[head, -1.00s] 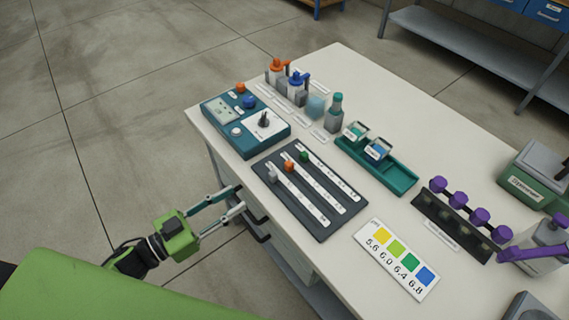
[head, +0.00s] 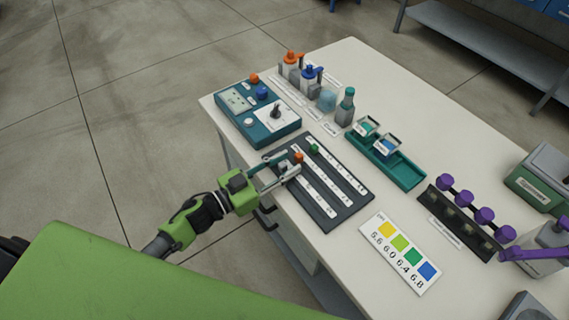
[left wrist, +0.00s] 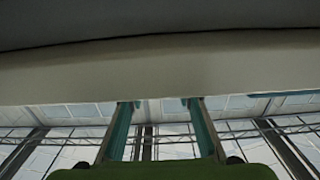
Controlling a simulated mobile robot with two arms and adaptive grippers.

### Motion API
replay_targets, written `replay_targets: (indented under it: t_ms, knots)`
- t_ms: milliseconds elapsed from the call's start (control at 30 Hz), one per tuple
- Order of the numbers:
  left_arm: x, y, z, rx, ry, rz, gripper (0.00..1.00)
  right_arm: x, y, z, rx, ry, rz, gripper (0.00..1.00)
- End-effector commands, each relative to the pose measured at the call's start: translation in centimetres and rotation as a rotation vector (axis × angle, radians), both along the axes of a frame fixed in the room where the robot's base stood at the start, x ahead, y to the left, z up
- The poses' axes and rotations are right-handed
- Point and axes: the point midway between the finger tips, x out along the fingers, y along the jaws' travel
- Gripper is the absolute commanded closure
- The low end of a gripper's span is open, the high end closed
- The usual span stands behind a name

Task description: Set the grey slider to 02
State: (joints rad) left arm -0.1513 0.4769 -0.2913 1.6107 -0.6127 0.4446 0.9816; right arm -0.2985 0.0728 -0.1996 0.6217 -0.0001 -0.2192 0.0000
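The dark slider panel (head: 349,201) lies on the bench top with three white scale strips. The grey slider belongs to the strip nearest the bench's left edge; its knob is hard to make out among my left gripper's fingers. The orange slider (head: 299,157) and green slider (head: 314,148) sit near the upper-left ends of their strips. My left gripper (head: 290,163) is at the panel's upper-left end, its fingers apart. In the left wrist view the two fingers (left wrist: 160,104) are also spread, with no knob visible between them. My right gripper is not in view.
A teal control box (head: 262,133) stands close behind the panel. A teal tray (head: 407,176) and bottles are beyond it. A colour chart (head: 399,253) lies to the right, near a rack with purple knobs (head: 464,200). Bare bench top lies between them.

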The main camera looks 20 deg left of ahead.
Motion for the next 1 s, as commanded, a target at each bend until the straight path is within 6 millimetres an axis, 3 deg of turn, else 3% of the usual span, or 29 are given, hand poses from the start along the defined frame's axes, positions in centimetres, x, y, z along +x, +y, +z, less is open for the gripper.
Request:
replay_targets:
  t_ms: [200, 300, 333, 567, 800, 1000]
  knots:
    - [0.0, 0.0, 0.0, 0.0, 0.0, 0.0, 0.72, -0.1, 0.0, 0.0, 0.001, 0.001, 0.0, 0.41]
    - [0.0, 0.0, 0.0, 0.0, 0.0, 0.0, 0.98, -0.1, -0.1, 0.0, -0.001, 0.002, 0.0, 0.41]
    - [0.0, 0.0, 0.0, 0.0, 0.0, 0.0, 1.0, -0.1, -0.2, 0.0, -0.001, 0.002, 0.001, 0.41]
    - [-0.5, -0.6, 0.1, -0.002, 0.001, -0.001, 1.0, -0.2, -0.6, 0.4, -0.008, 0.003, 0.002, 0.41]
    - [-3.7, -4.7, 0.2, -0.005, 0.004, -0.001, 1.0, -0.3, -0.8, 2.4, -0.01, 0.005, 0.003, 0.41]
    - [-5.0, -6.3, 0.0, 0.0, 0.001, 0.001, 1.0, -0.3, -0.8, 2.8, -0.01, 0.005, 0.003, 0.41]
